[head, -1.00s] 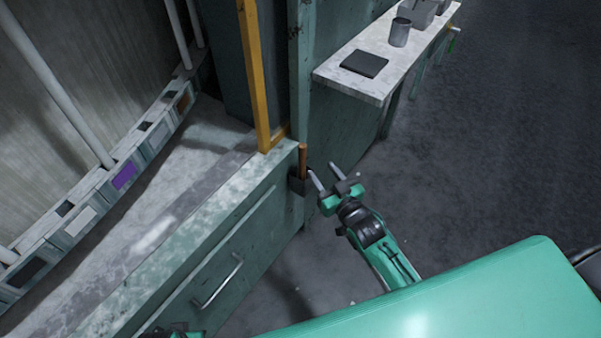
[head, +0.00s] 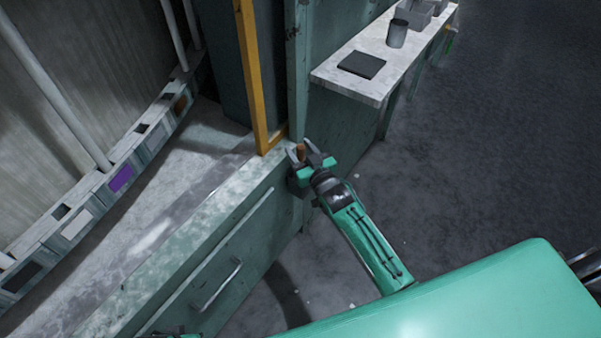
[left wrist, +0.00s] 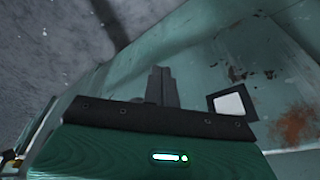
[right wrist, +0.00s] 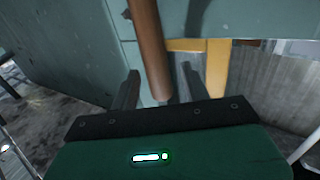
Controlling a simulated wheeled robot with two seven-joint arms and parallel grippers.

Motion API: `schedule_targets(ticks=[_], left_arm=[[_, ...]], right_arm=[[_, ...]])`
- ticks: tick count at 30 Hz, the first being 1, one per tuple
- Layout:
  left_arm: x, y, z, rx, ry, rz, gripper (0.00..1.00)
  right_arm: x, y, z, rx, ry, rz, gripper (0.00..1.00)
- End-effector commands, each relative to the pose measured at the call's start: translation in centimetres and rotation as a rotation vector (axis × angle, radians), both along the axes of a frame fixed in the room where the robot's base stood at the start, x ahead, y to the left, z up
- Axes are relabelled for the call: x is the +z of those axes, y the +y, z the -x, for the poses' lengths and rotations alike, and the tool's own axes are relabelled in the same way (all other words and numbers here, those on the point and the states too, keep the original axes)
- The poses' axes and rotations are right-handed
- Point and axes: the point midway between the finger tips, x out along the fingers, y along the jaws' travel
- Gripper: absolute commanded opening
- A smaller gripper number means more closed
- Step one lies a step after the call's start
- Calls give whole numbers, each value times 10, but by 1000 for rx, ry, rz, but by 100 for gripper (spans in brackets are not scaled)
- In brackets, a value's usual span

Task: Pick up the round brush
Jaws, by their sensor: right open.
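The round brush shows as a brown, rod-like handle (head: 300,151) standing upright at the corner of the green cabinet; in the right wrist view its handle (right wrist: 150,48) runs down between the fingers. Its lower end and bristles are hidden. My right gripper (head: 300,148) is open, with one finger on either side of the handle; the right wrist view shows the same fingers (right wrist: 159,70) apart, with a gap visible on the right side. My left gripper (left wrist: 162,72) is shut and empty, low near the cabinet front.
The cabinet's worn counter (head: 205,215) lies left of the brush, with a drawer handle (head: 217,285) below. A yellow frame (head: 252,85) rises just behind. A pale shelf (head: 375,87) at the back carries a dark pad (head: 362,65) and a grey cup (head: 397,33). Floor at right is clear.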

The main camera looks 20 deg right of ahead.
Motion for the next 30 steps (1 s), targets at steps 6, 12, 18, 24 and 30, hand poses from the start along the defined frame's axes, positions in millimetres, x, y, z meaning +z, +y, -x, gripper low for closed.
schedule_targets(ticks=[6, 12, 18, 24, 30], left_arm=[[0, 0, 0, 0, 1, 0, 0], [-2, 0, 1, 0, 3, -1, 0], [-2, 0, 1, 0, 3, -1, 0], [-2, 0, 1, 0, 3, -1, 0], [-5, 0, 1, 0, 6, -1, 0]], right_arm=[[0, 0, -1, 0, 0, 0, 47], [0, 0, -1, 0, 0, -1, 9], [1, 0, -1, 0, -1, -1, 0], [4, 0, -1, 0, -2, 0, 0], [25, 0, -1, 1, -4, -1, 0]])
